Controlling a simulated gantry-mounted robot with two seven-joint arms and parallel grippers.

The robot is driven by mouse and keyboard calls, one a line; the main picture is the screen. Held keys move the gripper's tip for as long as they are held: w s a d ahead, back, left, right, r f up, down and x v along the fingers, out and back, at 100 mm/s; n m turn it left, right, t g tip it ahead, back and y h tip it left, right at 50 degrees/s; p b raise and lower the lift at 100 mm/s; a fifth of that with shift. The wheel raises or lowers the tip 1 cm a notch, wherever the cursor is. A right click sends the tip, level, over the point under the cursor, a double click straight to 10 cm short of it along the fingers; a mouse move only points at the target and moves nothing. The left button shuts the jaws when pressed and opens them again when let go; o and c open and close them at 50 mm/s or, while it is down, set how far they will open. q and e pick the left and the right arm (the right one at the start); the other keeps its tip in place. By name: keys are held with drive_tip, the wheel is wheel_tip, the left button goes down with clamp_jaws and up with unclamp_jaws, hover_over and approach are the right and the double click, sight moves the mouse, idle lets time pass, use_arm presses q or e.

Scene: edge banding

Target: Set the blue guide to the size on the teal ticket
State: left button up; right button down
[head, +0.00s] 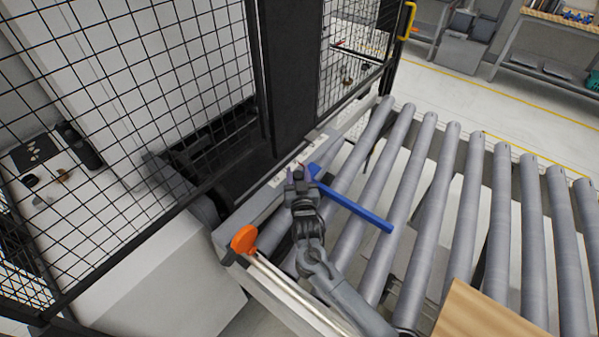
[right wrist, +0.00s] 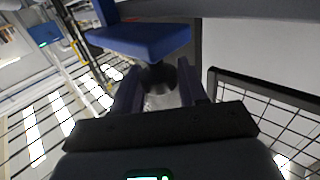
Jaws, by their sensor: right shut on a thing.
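The blue guide (head: 358,208) lies as a long bar across the rollers, its inner end by a white scale strip (head: 283,176) on the conveyor's side rail. My right gripper (head: 299,174) is at that inner end. In the right wrist view the blue guide (right wrist: 145,40) fills the top, and my right gripper (right wrist: 158,92) is shut on a dark round knob (right wrist: 158,76) beside it. The scale's marks are too small to read. I cannot make out the teal ticket in either view. My left gripper is not in view.
A roller conveyor (head: 445,160) runs to the right, with a wooden panel (head: 487,314) on it at the bottom. A black mesh guard (head: 130,110) stands at left. An orange knob (head: 244,239) sits at the rail's near end. Shelves (head: 545,50) stand at the back right.

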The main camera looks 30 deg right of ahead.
drive_tip(key=c, duration=0.8)
unclamp_jaws()
drive_tip(key=shift+o, duration=0.2)
drive_tip(key=shift+s, duration=0.1)
drive_tip(key=v, duration=1)
drive_tip(key=shift+s, duration=0.25)
drive_tip(key=shift+a+r, duration=0.1)
drive_tip(key=shift+a, duration=0.05)
